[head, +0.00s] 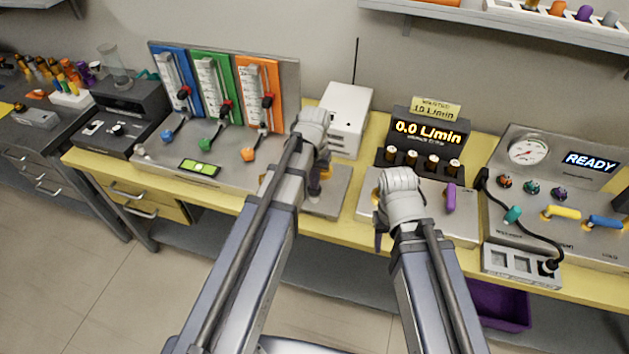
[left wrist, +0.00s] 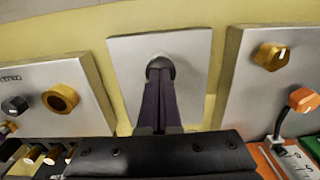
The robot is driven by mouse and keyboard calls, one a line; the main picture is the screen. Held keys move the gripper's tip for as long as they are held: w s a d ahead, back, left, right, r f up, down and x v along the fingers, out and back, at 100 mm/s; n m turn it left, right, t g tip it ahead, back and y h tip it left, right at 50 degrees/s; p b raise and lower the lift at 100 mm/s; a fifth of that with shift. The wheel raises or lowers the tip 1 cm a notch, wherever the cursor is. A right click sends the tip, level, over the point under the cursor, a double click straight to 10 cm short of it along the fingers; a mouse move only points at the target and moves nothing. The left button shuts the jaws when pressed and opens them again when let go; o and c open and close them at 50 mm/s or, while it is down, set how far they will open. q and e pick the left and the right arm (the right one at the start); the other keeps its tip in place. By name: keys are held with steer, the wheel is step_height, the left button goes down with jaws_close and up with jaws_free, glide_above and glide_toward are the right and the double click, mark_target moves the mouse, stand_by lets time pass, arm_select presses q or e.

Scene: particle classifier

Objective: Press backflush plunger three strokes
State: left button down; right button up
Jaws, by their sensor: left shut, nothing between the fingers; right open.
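In the left wrist view, a square grey plate (left wrist: 195,50) has a dark round fitting (left wrist: 160,63) at its middle, apparently the backflush plunger. My left gripper (left wrist: 158,76) is shut and empty. Its long dark fingers lie together over the fitting and hide most of it; I cannot tell whether they touch it or how far it is pressed in. In the head view, my left arm partly hides the same plate (head: 327,202). My right gripper (head: 382,238) is partly visible in front of the bench, open and empty.
A panel with a 0.0 L/min display (head: 427,131) stands right of the plate. Further right is a gauge panel with a READY display (head: 590,162). A flowmeter panel with a green level (head: 199,168) stands left. A white box (head: 345,118) is behind.

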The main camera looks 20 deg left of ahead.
arm_select(q)
step_height(320, 180, up, 13)
steer(key=p, duration=1.2)
step_height(320, 180, up, 3)
steer(key=p, duration=0.3)
steer(key=shift+f, duration=0.15)
steer(key=shift+f, duration=0.15)
step_height(320, 180, down, 14)
steer(key=b, duration=1.4)
